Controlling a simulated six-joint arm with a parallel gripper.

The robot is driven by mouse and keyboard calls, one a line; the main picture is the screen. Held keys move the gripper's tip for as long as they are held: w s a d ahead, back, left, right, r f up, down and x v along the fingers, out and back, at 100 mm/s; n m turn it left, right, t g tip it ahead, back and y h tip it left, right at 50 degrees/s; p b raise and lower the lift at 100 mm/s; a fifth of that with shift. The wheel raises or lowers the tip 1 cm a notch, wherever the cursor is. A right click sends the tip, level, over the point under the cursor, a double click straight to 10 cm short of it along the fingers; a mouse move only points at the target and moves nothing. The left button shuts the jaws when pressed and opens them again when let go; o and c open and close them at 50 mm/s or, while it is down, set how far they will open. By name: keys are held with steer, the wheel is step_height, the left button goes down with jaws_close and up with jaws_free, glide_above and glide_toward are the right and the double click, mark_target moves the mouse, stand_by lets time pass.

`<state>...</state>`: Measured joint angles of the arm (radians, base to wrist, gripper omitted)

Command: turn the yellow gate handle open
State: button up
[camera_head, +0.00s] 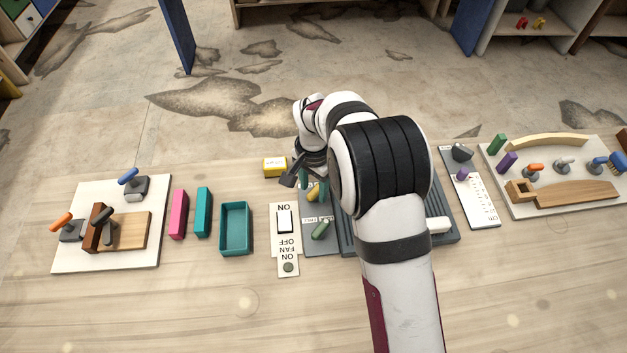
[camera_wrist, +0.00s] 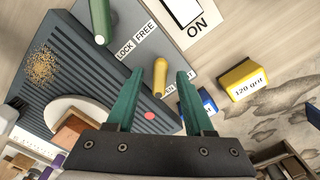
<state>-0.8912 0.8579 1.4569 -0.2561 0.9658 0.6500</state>
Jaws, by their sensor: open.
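The yellow gate handle (camera_wrist: 160,76) is a short rounded lever on a grey panel (camera_wrist: 128,22) with LOCK and FREE labels. In the wrist view it appears between the two teal fingers of my gripper (camera_wrist: 160,73), with a visible gap on each side. My gripper is open and holds nothing. In the head view the yellow handle (camera_head: 313,194) is partly hidden by my gripper (camera_head: 313,184), which is close over it. I cannot tell how far the fingertips reach down beside it.
A green handle (camera_head: 320,230) stands on the same panel. A ribbed dark tray (camera_wrist: 62,75) adjoins it. A yellow 120 grit block (camera_head: 274,167) lies behind, and an ON/OFF fan switch (camera_head: 285,222) is to the left. A teal open box (camera_head: 235,250) lies farther left.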

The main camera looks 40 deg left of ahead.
mark_target(313, 191)
step_height(313, 191, up, 16)
steer(key=shift+f, duration=0.15)
steer(key=d+r+m, duration=0.1)
steer(key=d+r, duration=0.2)
steer(key=d, duration=0.6)
steer(key=d+r+m, duration=0.1)
steer(key=d+r, duration=0.2)
steer(key=d, duration=0.6)
steer(key=s+d+f+m+y, duration=0.1)
steer(key=s+d+f+m, duration=0.2)
steer(key=s+d, duration=1.2)
steer(key=shift+s+d+f+y, duration=0.2)
steer(key=shift+s+f+y, duration=0.25)
steer(key=shift+s, duration=0.5)
